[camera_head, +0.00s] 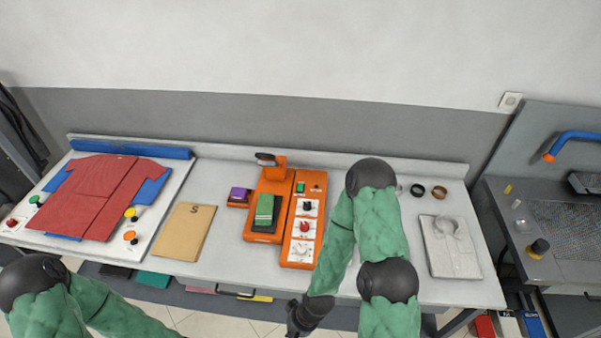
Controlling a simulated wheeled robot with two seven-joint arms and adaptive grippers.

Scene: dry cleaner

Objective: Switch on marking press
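The orange marking press (271,180) stands mid-table, with a green pad on a black plate under its raised head. Its control panel (294,250) on the right side carries a small green switch (300,187), a black knob (307,206), a red knob (304,227) and a white dial at the bottom. My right gripper (298,326) is at the bottom edge of the picture, in front of the table and below the panel, apart from the press. Its fingers are dark and partly cut off, so I cannot see whether they are open. My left gripper is out of view; only my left arm shows, lower left.
A purple block (238,195) sits left of the press, and a brown envelope (184,231) lies further left. A red shirt (105,195) lies on a board at far left. A folded white shirt (449,248) and dark rings (417,190) are right of my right arm.

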